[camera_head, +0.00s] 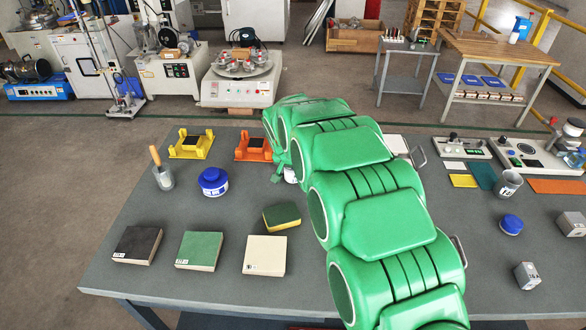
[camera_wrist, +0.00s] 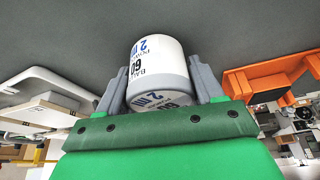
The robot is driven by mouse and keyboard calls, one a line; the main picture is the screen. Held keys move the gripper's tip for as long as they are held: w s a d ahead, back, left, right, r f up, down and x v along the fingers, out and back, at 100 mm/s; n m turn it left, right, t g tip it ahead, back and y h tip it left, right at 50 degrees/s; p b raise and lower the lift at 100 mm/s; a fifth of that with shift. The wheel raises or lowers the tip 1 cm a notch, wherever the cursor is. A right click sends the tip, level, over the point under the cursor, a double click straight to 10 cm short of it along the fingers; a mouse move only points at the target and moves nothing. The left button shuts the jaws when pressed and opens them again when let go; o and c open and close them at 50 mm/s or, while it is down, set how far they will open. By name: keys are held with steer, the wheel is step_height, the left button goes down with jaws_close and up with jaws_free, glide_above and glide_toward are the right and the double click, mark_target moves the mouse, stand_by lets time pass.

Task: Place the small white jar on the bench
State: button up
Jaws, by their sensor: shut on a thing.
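The small white jar (camera_wrist: 155,68) with blue and black lettering is between the grey fingers of my gripper (camera_wrist: 160,85) in the wrist view, which are shut on it. The bench (camera_head: 215,293) has a dark grey top. The jar is over its middle, to the right of the orange holder. I cannot tell whether the jar touches the bench top.
The orange holder (camera_head: 252,147) is close on the left, with a yellow one (camera_head: 191,144) beyond. A blue-lidded jar (camera_head: 213,182), a sponge (camera_head: 281,216) and several tiles, including a green one (camera_head: 199,251), lie left of my arm. A white tray (camera_head: 393,145) is at right.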

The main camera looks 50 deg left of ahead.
steer(key=shift+f, duration=0.1)
steer(key=o, duration=1.2)
steer(key=v, duration=1.2)
